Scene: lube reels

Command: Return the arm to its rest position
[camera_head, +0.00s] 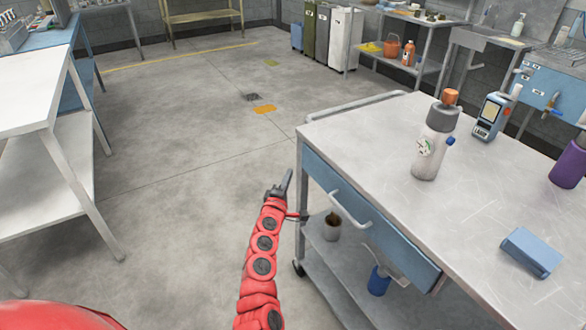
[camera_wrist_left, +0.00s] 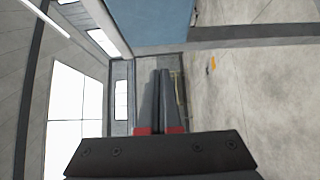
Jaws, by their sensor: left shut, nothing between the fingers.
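My left arm is red with dark round joints and reaches up from the bottom middle of the head view. Its dark left gripper (camera_head: 283,184) is at the far end, over the floor just left of the metal cart (camera_head: 335,128). In the left wrist view the two grey fingers of the left gripper (camera_wrist_left: 160,75) lie together with nothing between them. The gripper is apart from the objects on the cart. My right gripper does not show.
The cart has a blue drawer (camera_head: 365,215) beside my arm, with a cup (camera_head: 332,228) on its lower shelf. A bottle (camera_head: 436,140), a handheld device (camera_head: 490,117) and a blue box (camera_head: 531,251) are on top. A white table (camera_head: 30,92) stands left. The floor between is clear.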

